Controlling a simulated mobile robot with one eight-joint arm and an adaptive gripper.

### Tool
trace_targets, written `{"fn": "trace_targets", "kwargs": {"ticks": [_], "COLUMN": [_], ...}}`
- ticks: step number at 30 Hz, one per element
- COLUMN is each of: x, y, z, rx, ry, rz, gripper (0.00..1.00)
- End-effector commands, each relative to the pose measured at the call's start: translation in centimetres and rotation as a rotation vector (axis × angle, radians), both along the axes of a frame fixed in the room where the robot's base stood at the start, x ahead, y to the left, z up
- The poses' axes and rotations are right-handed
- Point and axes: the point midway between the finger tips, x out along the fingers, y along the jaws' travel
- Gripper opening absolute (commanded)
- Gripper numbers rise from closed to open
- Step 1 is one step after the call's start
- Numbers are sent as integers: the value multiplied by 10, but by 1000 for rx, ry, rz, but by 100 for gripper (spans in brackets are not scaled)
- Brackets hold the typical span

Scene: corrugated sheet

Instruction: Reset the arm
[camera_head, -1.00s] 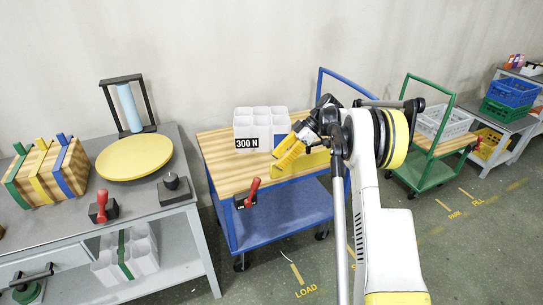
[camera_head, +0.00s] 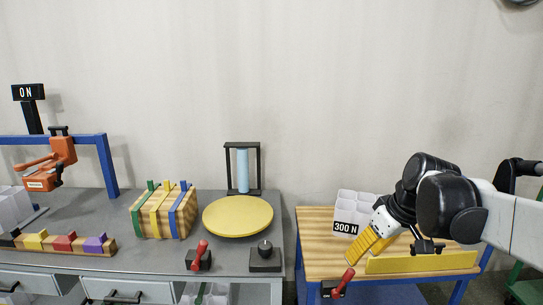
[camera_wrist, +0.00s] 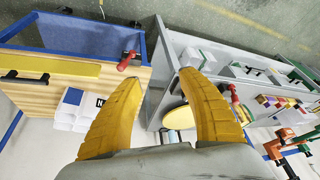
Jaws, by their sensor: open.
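My gripper (camera_head: 376,246) has yellow ribbed fingers and hangs over the right part of the scene, in front of the wooden-topped blue cart (camera_head: 318,262). In the wrist view its two fingers (camera_wrist: 160,88) are spread apart with nothing between them. My arm reaches in from the right edge of the head view. A white divided box (camera_head: 345,199) marked "300 N" stands on the cart just left of the gripper; it also shows in the wrist view (camera_wrist: 70,118). I cannot tell how far the fingertips are above the cart top.
A grey bench (camera_head: 130,256) on the left bears a yellow round plate (camera_head: 238,216), a strapped wooden block (camera_head: 150,222), a red-handled lever (camera_head: 200,257) and a black knob (camera_head: 265,256). A yellow bar (camera_head: 420,264) runs along the cart's front. An orange device (camera_head: 62,155) hangs from a blue frame.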

Motion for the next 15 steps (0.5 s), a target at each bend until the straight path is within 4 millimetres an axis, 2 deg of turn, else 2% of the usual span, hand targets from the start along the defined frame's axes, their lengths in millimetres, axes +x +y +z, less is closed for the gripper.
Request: {"fn": "trace_targets", "kwargs": {"ticks": [1,3,9,12,15], "x": [-23,-50,-123,-148,-164], "y": [8,14,24,25,25], "z": [1,1,-15,-27,-37], "rx": [-13,-29,-43,-36,-26], "ry": [-13,-35,-127,-173,-207], "rz": [-44,-120,-315,-387,-436], "gripper": [48,48,48,48,48]}}
